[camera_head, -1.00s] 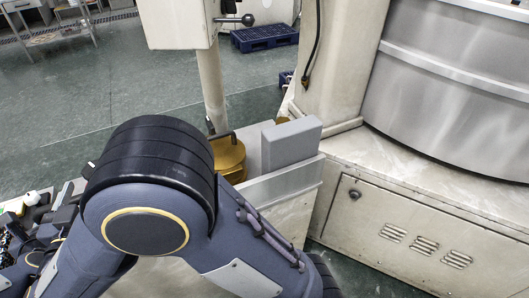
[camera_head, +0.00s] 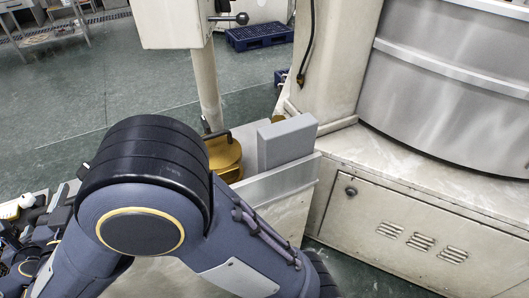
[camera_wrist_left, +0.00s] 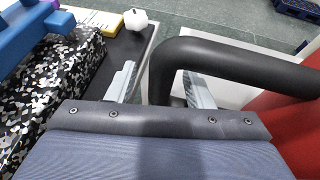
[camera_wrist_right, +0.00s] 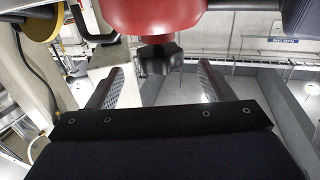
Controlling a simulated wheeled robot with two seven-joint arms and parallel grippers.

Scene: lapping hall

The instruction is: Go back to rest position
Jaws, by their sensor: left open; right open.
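My left gripper (camera_wrist_left: 160,72) is open in the left wrist view. A thick black bent bar (camera_wrist_left: 245,62) runs close by its fingers. I cannot tell whether the bar lies between or beyond them. My right gripper (camera_wrist_right: 160,68) is open in the right wrist view, with nothing visible held between its fingers. A red body with a black knob (camera_wrist_right: 160,57) shows just past its fingertips. In the head view, a large dark blue arm link of mine with a black joint fills the lower left and hides part of the bench. Neither gripper shows in the head view.
A grey block (camera_head: 287,140) and a brass weight with a handle (camera_head: 223,155) stand by the machine's pale base (camera_head: 400,225). A blue pallet (camera_head: 258,36) lies on the green floor behind.

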